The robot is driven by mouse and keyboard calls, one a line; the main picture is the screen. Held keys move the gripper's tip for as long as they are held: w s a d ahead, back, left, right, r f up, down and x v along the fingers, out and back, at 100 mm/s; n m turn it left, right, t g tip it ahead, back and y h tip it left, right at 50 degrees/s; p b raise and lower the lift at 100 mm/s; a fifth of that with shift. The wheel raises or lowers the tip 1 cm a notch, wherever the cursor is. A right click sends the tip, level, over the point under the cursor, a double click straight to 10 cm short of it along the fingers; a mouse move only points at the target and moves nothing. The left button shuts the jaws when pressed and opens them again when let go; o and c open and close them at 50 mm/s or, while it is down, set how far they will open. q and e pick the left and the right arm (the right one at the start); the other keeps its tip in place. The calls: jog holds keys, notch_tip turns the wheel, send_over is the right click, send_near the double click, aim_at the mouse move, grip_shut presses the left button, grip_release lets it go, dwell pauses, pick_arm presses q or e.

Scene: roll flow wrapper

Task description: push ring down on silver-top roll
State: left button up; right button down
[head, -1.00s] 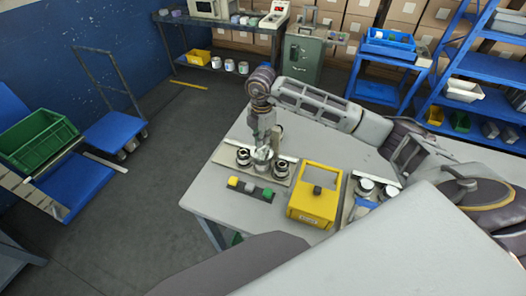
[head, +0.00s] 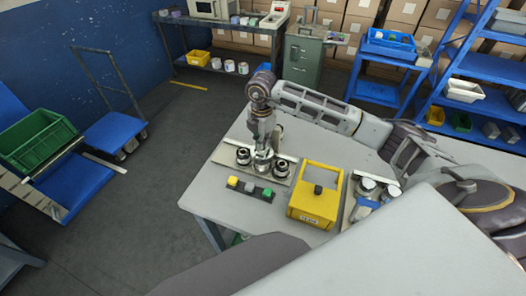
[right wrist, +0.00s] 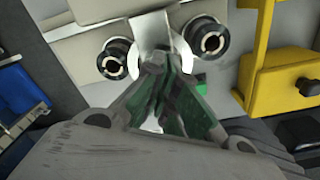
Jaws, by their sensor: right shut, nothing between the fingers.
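My right gripper (head: 262,159) points down at the middle of a beige plate (head: 222,157) on the grey table. It is shut and empty, directly over the middle position, where a silver top shows only in part. I cannot tell whether the fingertips touch it. A black roll with a pale ring stands on each side: the left roll (head: 243,156) and the right roll (head: 281,168). Both rolls also show in the right wrist view, as one roll (right wrist: 113,60) and the other roll (right wrist: 208,37), beyond the green-padded fingers. The ring on the silver-top roll is hidden. My left gripper is out of view.
A yellow box with a handle (head: 314,208) stands close to the right of the plate. A strip with coloured buttons (head: 250,189) lies in front. Several silver-lidded items stand on another plate farther right. The table's left edge is near the button strip.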

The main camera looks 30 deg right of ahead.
jog(key=shift+f, duration=0.2)
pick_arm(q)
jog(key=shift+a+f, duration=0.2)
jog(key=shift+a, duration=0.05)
pick_arm(e)
jog(key=shift+f, duration=0.1)
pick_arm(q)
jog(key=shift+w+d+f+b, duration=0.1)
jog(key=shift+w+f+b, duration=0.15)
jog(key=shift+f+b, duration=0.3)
pick_arm(e)
jog(key=shift+f, duration=0.9)
jog(key=shift+f+b, duration=0.3)
jog(key=shift+b, duration=0.05)
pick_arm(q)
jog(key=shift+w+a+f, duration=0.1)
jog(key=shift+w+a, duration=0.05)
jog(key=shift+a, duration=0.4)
pick_arm(e)
jog(key=shift+r, duration=0.25)
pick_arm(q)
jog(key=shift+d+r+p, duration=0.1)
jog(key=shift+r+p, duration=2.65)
pick_arm(e)
jog(key=shift+r, duration=4.15)
